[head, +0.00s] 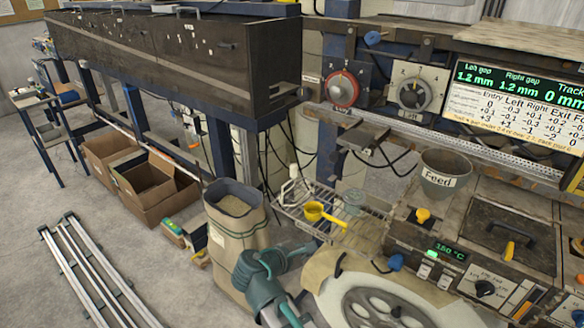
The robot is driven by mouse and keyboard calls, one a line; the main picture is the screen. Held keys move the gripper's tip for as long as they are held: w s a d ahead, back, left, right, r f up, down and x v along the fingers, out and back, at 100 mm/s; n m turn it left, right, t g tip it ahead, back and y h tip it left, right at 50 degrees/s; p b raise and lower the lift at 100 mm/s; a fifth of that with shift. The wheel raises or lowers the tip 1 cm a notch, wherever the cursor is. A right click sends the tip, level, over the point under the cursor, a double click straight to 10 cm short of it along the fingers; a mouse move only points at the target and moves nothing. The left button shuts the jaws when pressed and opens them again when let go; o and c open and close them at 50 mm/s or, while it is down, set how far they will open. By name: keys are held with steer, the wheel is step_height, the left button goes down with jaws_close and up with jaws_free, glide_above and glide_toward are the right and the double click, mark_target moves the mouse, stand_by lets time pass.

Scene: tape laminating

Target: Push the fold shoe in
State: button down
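No part in the head view is clearly marked as the fold shoe, and I cannot pick it out with certainty. A small metal bracket assembly (358,131) juts out below the two dials, at the end of the long dark housing (170,50). A red-rimmed dial (342,89) and a grey dial (410,94) sit above it. A teal jointed part of my arm shows at the bottom centre, well below the bracket. I cannot make out my gripper's fingers in this view.
A display (520,95) reads left gap 1.2 mm, right gap 1.2 mm. A feed pot (444,175) stands on the heated unit reading 150 °C. A wire rack (335,215) holds a yellow scoop (318,212). A paper sack (235,230), cartons (150,190) and rails (90,275) occupy the floor.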

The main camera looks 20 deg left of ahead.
steer(key=s+a+r+n+t, duration=0.1)
steer(key=a+r+n+t, duration=0.2)
steer(key=r, duration=0.7)
steer(key=s+a+r+n+t, duration=0.25)
steer(key=r+n, duration=0.25)
steer(key=r, duration=0.5)
steer(key=d+p+x, duration=0.1)
steer(key=p+x, duration=0.3)
steer(key=x, duration=1)
steer(key=shift+d+h, duration=0.25)
steer(key=shift+h, duration=0.15)
steer(key=shift+w+a+r, duration=0.1)
steer(key=shift+w+r, duration=0.05)
steer(key=shift+w, duration=0.05)
